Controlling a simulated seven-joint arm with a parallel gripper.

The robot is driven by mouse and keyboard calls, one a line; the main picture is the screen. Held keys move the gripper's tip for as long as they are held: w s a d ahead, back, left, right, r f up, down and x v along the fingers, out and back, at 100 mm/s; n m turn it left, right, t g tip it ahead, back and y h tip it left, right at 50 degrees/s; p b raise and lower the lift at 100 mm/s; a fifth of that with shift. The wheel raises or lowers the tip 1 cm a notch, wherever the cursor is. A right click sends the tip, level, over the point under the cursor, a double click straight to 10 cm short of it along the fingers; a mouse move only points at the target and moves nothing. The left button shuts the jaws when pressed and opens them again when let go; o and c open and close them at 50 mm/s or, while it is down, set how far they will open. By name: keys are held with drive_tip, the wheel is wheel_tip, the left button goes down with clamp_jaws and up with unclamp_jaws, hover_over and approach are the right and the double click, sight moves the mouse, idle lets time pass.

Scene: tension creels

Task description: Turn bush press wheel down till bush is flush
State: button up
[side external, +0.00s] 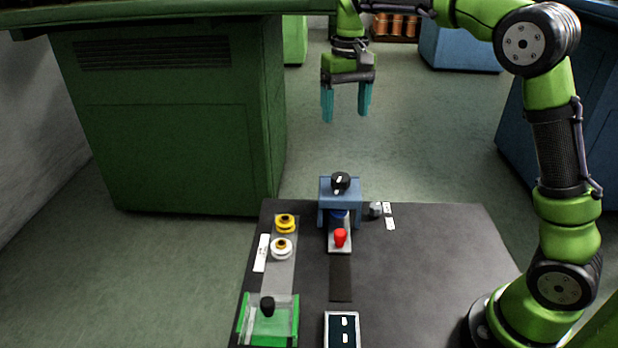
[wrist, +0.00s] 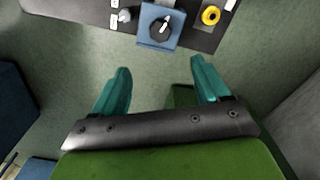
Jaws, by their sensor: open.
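The bush press is a blue frame (side external: 326,190) at the far edge of the dark table. A black wheel with a white mark (side external: 340,181) sits on its top. The wheel also shows in the wrist view (wrist: 160,29), seen from above. A dark blue part (side external: 339,216) is under the frame, and a red knob (side external: 340,238) stands in front on a light plate. I cannot tell where the bush sits. My gripper (side external: 346,104) is open and empty, high above and beyond the press. Its teal fingers (wrist: 158,88) point down, apart from the wheel.
A green fixture with a black knob (side external: 267,306) and a dark display (side external: 342,330) are at the front. A small grey knob (side external: 375,209) is right of the press. The table's right side is clear.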

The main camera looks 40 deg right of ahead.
sight(341, 177)
wheel_tip(341, 177, down, 17)
drive_tip(key=shift+r, duration=0.15)
drive_tip(key=shift+c, duration=0.2)
drive_tip(key=c, duration=1)
